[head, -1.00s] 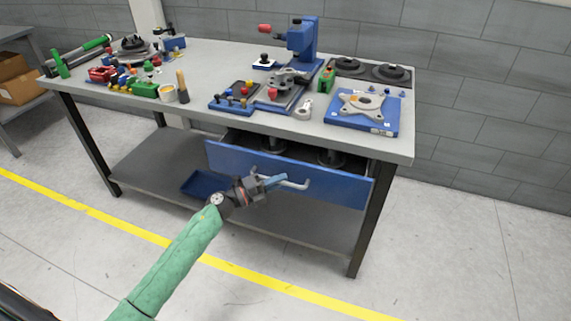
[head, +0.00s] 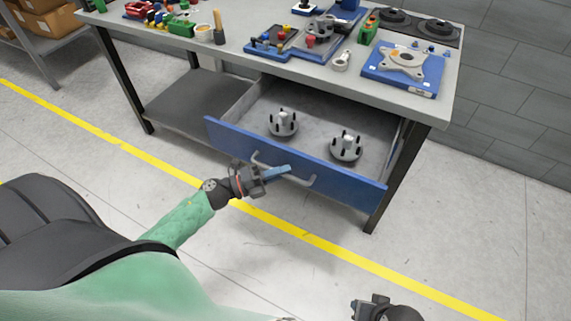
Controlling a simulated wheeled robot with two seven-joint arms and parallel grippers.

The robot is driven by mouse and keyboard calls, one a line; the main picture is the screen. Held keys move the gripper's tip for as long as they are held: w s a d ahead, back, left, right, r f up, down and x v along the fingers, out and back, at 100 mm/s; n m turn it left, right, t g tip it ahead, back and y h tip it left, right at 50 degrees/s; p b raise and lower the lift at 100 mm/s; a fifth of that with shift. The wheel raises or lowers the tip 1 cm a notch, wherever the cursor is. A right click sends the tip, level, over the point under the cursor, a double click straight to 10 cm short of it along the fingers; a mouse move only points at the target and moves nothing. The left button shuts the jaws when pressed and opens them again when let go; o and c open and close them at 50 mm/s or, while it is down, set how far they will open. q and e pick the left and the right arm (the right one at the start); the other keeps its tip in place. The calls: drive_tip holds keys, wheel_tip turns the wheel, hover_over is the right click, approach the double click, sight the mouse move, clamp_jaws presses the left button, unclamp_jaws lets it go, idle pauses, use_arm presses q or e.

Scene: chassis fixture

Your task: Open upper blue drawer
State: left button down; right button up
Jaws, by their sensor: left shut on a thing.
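The blue drawer (head: 335,181) under the workbench stands pulled well out, with its grey inside showing. Its grey bar handle (head: 300,180) runs across the front panel. My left gripper (head: 277,173) is at the left part of this handle and is shut on it. Two round grey metal parts with dark pegs, a left one (head: 283,123) and a right one (head: 346,147), sit upright in the drawer. My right gripper (head: 362,306) is at the bottom edge of the view, away from the drawer; its fingers are too unclear to judge.
The workbench top (head: 240,50) carries a blue fixture plate (head: 405,70), a blue tray (head: 268,50) and several small tools. A lower shelf (head: 195,105) lies left of the drawer. A yellow floor line (head: 340,250) crosses clear floor in front.

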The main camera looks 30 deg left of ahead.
use_arm(q)
drive_tip(key=shift+s, duration=0.2)
drive_tip(key=c, duration=1.5)
unclamp_jaws()
use_arm(e)
drive_tip(key=shift+w, duration=0.1)
use_arm(q)
drive_tip(key=shift+o, duration=0.2)
drive_tip(key=shift+a, duration=0.1)
